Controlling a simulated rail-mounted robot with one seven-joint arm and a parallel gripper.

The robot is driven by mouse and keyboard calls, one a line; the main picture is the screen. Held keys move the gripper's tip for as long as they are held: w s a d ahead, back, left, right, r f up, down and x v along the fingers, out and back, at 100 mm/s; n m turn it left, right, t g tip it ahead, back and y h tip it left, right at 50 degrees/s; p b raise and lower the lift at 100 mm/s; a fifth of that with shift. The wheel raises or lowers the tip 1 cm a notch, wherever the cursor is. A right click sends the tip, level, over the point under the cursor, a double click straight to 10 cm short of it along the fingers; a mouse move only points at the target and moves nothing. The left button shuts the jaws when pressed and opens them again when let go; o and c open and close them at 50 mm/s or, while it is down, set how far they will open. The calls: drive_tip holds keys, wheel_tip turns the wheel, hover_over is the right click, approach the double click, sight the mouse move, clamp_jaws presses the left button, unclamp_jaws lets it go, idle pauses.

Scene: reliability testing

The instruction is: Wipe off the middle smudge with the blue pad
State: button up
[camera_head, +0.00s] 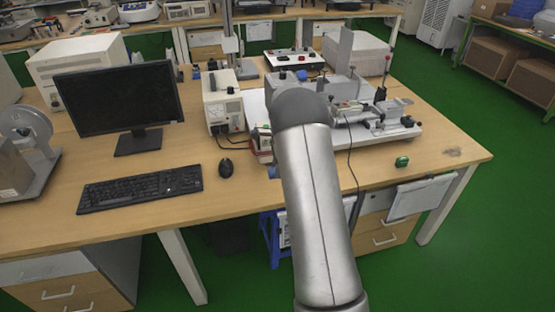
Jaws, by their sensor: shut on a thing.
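My silver arm (318,215) reaches up from the bottom over the wooden table (130,220) and bends at a grey joint. My gripper is not clearly visible; the arm hides the area behind it. A small blue patch (272,172) shows at the left edge of the arm, near the table's front. I cannot tell whether it is the blue pad. A dark smudge (452,152) lies on the bare tabletop near the right corner. No other smudge can be made out, and part of the tabletop is hidden behind the arm.
A monitor (120,100), keyboard (140,189) and mouse (226,168) occupy the left side. A bench instrument (222,103) stands left of my arm, and a grey test machine (375,115) stands to its right. A small green object (402,161) lies near the front edge.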

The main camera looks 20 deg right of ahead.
drive_tip(key=shift+r+p, duration=0.55)
drive_tip(key=shift+r, duration=0.65)
